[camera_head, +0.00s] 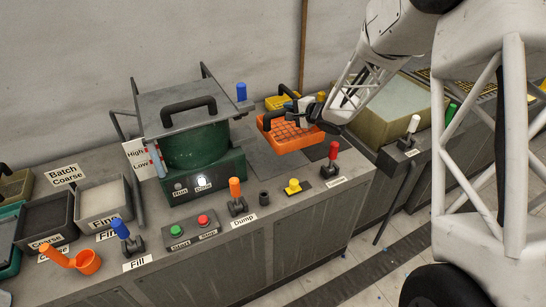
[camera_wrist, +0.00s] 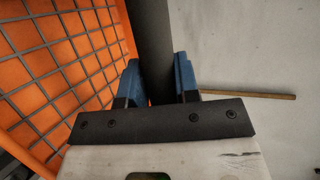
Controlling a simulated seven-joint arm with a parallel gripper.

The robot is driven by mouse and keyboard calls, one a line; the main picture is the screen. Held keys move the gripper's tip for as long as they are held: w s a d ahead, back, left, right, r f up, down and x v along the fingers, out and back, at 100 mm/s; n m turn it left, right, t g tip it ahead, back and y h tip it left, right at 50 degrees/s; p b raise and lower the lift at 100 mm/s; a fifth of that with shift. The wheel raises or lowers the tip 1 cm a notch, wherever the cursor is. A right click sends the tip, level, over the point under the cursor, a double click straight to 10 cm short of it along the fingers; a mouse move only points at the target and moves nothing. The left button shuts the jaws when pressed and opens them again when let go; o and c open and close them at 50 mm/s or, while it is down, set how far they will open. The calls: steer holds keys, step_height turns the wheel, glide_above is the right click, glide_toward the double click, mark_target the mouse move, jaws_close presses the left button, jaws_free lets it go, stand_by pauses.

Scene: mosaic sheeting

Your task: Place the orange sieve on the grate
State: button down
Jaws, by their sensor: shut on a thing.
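The orange sieve (camera_head: 292,146) has a dark mesh and dark handles; it is at the middle of the head view, over or on a flat grey plate on the bench top. I cannot tell if it touches the plate. My gripper (camera_head: 316,110) is at its far right side, shut on its dark handle. In the wrist view the blue fingertips (camera_wrist: 158,82) sit on both sides of the dark handle bar, with the orange sieve (camera_wrist: 62,50) to the left. A yellow grating (camera_head: 484,97) shows at the upper right, partly hidden by my arm.
A green pot (camera_head: 195,147) with a square grey lid (camera_head: 165,108) stands left of the sieve. Several coloured levers, including a red one (camera_head: 333,152), line the bench front. A tan open tank (camera_head: 377,131) is to the right. Trays and an orange scoop (camera_head: 88,262) are at left.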

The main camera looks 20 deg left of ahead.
steer(key=shift+s, duration=0.3)
steer(key=shift+d+f, duration=0.1)
steer(key=shift+f, duration=0.05)
steer(key=shift+f, duration=0.55)
steer(key=w+a+f, duration=0.1)
steer(key=a+f, duration=0.1)
steer(key=f, duration=0.4)
steer(key=a+f, duration=0.1)
steer(key=f, duration=0.5)
steer(key=shift+w+a+f, duration=0.25)
steer(key=shift+w+a, duration=0.1)
steer(key=shift+a, duration=0.15)
steer(key=shift+x, duration=1.95)
